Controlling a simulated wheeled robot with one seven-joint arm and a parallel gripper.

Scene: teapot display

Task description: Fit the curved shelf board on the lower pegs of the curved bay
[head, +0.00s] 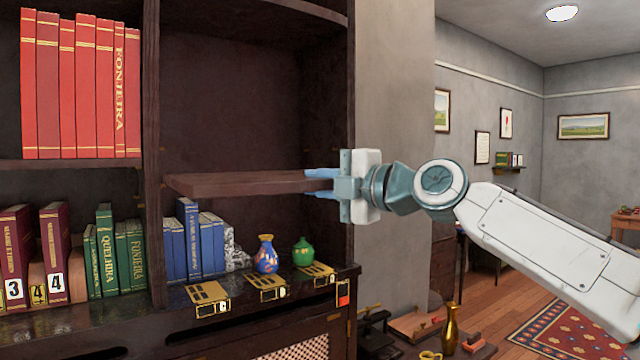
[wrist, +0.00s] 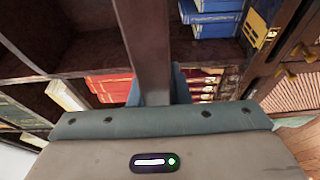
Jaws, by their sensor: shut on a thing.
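The curved shelf board (head: 240,185) is dark brown wood and roughly level in the curved bay (head: 235,90), the right-hand bay of the dark bookcase. Its left end is close to the upright divider (head: 152,150); I cannot tell whether they touch. My gripper (head: 320,182) is shut on the board's right end, at the bay's right side. In the wrist view the board (wrist: 148,45) runs away from between the fingers of my gripper (wrist: 165,85). I cannot make out the lower pegs in either view.
Below the board stand blue books (head: 190,240), a blue patterned vase (head: 266,255) and a green vase (head: 303,252). Brass plates (head: 208,293) lie along the ledge. The bay above the board is empty.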

